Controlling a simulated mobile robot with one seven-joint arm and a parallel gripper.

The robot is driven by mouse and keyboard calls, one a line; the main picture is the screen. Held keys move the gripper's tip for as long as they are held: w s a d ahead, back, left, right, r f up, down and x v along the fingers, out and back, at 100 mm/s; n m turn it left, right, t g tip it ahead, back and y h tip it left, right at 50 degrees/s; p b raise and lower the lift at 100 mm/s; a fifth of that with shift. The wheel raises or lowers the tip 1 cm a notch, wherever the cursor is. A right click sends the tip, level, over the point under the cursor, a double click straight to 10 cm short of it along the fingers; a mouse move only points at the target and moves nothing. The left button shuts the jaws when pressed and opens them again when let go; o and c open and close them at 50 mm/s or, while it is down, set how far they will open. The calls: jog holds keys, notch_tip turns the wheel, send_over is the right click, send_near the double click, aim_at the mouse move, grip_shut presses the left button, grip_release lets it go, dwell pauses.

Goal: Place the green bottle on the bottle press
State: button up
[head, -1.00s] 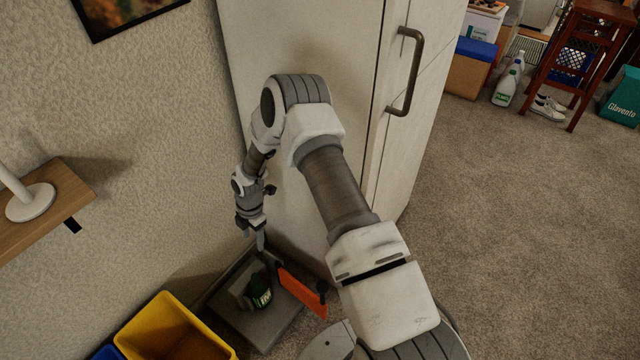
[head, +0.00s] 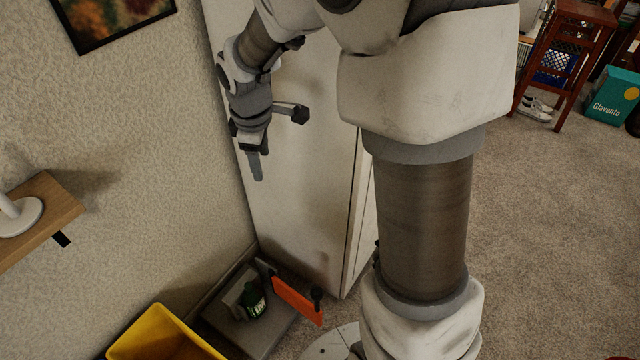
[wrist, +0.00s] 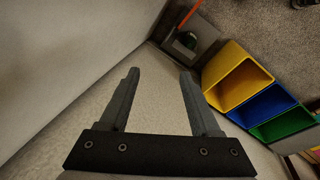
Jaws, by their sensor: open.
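The green bottle (head: 252,300) stands on the bottle press (head: 238,336), a low grey base on the floor in the corner by the white cabinet. An orange lever (head: 297,300) rises at the press's right side. In the wrist view the bottle (wrist: 188,40) shows small and dark on the press (wrist: 207,36), beyond my fingertips. My gripper (head: 256,168) is open and empty, well above the press in front of the cabinet. In the wrist view my gripper (wrist: 159,75) shows both fingers apart with nothing between them. The bottle's exact seating on the press is too small to tell.
A tall white cabinet (head: 300,190) stands right behind my gripper. A yellow bin (head: 165,335) stands left of the press, with blue (wrist: 261,103) and green (wrist: 285,124) bins beside it. A wooden shelf (head: 50,215) juts from the left wall.

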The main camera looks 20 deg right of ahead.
jog(key=s+d+r+m+t, duration=0.1)
jog(key=s+r+m, duration=0.5)
jog(key=s, duration=0.5)
jog(key=s+d+r+m+t, duration=0.1)
jog(key=s+d+r+m, duration=0.1)
jog(key=s+r+m, duration=0.4)
jog(key=s, duration=0.5)
jog(key=shift+s+d+t, duration=0.15)
jog(key=shift+d+t, duration=0.05)
jog(key=shift+t, duration=0.2)
